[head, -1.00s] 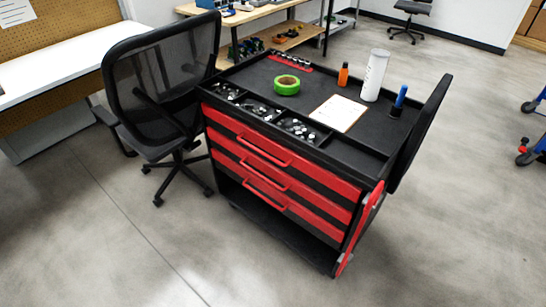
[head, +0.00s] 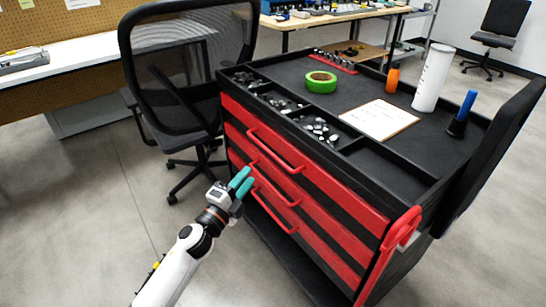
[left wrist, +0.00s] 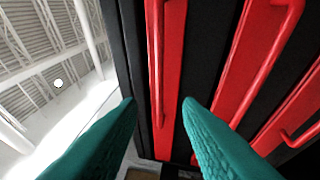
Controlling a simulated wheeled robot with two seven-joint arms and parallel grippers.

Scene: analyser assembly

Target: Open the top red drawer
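The top red drawer (head: 345,195) is the highest of the red fronts on the black cart, and it is shut. Its red bar handle (head: 275,153) stands out from the front. My left gripper (head: 245,179), with teal fingers, is in front of the drawers, a little left of and below the top handle, and holds nothing. In the left wrist view the two fingers are spread apart, and the leftmost red front with its bar (left wrist: 156,60) shows between and beyond the tips. I cannot tell the exact gap to it. My right gripper is not in view.
The cart top holds green tape (head: 321,82), an orange bottle (head: 392,80), a white cylinder (head: 433,78), a clipboard (head: 378,120) and bins of small parts. A black office chair (head: 190,75) stands close on the left. The floor in front is clear.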

